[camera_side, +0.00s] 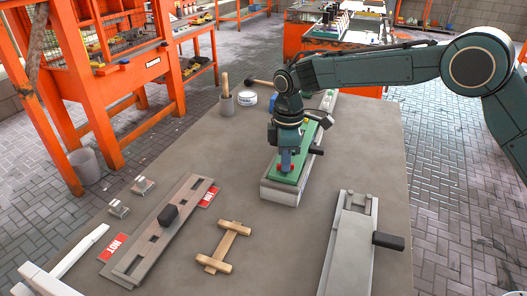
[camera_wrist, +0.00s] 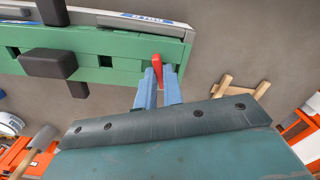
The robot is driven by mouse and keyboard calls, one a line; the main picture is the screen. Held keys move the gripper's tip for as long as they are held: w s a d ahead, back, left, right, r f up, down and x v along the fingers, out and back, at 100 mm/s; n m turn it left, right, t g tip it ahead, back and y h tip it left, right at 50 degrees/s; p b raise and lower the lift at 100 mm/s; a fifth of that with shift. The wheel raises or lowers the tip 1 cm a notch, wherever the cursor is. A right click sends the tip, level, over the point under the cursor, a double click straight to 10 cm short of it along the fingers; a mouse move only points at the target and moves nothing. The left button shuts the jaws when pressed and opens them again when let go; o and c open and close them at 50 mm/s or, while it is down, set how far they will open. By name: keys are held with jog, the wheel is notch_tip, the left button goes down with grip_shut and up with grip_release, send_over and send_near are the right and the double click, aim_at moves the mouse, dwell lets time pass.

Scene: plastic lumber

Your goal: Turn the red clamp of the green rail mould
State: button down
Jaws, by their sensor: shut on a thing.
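The green rail mould (camera_side: 294,166) lies on a pale base near the middle of the table; it also shows across the top of the wrist view (camera_wrist: 112,62). Its red clamp (camera_wrist: 157,66) stands at the mould's near edge in the wrist view, toward one end. My gripper (camera_wrist: 158,78) has its two blue fingers closed around the red clamp, one on each side. In the side view my gripper (camera_side: 286,160) points down onto the front end of the mould and hides most of the clamp. A black handle (camera_wrist: 54,63) sits on the mould.
A grey mould (camera_side: 350,235) with a black handle is at the right front. A long slotted mould (camera_side: 160,230) lies at the left, beside red HOT signs (camera_side: 113,247). A wooden frame (camera_side: 224,246) lies between them.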

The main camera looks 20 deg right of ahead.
jog(key=shift+m, duration=2.2)
jog(key=c, duration=1.4)
grip_release()
jog(key=shift+o, duration=0.2)
jog(key=shift+r, duration=0.15)
jog(key=shift+r, duration=3.4)
